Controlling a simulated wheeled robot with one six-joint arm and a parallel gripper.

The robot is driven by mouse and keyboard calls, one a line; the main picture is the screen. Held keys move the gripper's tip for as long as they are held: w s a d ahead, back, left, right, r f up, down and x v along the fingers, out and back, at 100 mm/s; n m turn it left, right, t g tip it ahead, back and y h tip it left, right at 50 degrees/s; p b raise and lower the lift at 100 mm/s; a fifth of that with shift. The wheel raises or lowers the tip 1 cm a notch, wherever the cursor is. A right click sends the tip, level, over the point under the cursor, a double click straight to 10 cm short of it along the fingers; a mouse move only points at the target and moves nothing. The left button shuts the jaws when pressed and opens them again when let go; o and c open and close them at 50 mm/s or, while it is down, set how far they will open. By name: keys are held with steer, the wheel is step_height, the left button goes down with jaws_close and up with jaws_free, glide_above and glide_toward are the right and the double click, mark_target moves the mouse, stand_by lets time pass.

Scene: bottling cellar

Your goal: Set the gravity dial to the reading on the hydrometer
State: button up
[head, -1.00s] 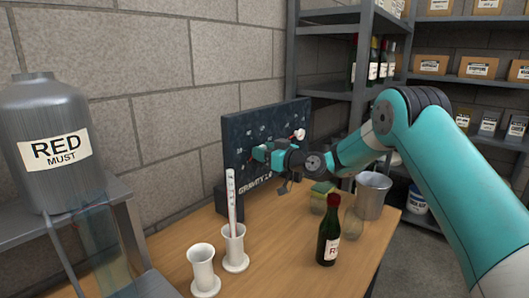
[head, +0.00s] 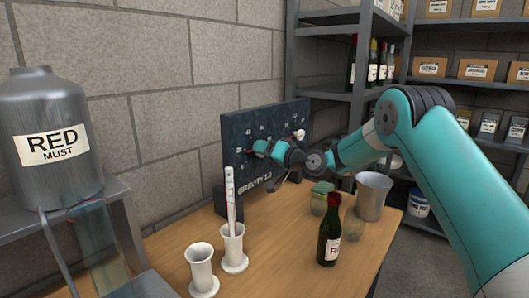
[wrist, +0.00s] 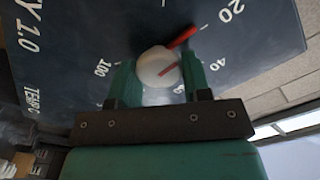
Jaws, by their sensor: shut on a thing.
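The dark gravity board (head: 232,135) stands upright at the back of the table, lettered GRAVITY 1.0. My gripper (head: 262,148) is at its left dial, above that lettering. In the wrist view, my gripper's green fingers (wrist: 157,80) are shut around a round white knob (wrist: 153,62).
A second white cylinder (head: 201,272) stands empty-looking beside the first. A dark wine bottle (head: 329,235), a sponge (head: 322,188) and a metal bucket (head: 372,196) stand on the right of the table. The RED MUST tank (head: 55,105) is at left. A white knob (head: 300,135) is on the board's right.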

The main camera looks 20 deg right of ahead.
steer(key=shift+m, duration=0.9)
steer(key=o, duration=0.9)
steer(key=shift+s+d+f, duration=0.1)
